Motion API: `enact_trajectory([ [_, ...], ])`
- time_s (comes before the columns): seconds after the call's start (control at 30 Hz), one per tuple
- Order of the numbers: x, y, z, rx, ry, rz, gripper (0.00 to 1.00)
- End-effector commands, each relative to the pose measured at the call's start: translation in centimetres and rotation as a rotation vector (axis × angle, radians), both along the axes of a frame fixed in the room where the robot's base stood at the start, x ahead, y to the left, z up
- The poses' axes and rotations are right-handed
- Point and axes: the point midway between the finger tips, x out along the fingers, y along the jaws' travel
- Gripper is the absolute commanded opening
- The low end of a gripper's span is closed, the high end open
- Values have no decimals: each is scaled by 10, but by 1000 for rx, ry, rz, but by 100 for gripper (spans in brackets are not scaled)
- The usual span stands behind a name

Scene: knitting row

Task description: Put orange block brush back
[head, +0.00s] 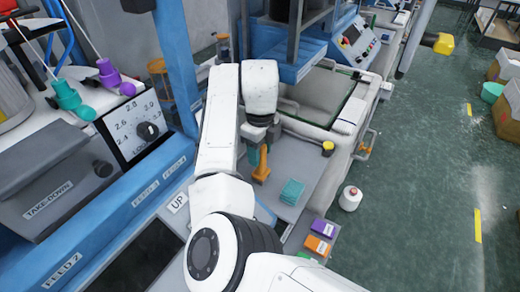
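An orange upright object (261,165), which looks like the orange block brush, is at the grey work surface (284,162) in the middle of the head view. My gripper (258,146) points down right at its upper part. The fingers are small and partly hidden, so I cannot tell whether they close on it or only stand around it. I also cannot tell whether its lower end touches the surface. An orange labelled block (317,245) and a purple labelled block (322,228) sit at the surface's front corner.
A folded teal cloth (291,192) lies just right of the orange object. A yellow-topped dark container (327,149) stands at the surface's far right. A white bottle (351,198) is beyond the right edge. The blue machine with a dial (147,131) fills the left.

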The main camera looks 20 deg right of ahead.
Motion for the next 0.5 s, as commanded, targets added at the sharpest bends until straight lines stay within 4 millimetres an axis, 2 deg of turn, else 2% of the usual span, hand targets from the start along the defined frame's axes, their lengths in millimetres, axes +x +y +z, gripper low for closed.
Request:
enact_trajectory([
  [0.13,0,0,0,0,0,0,61],
  [0.37,0,0,2,0,0,0,61],
  [0.5,1,0,11,-1,-3,0,61],
])
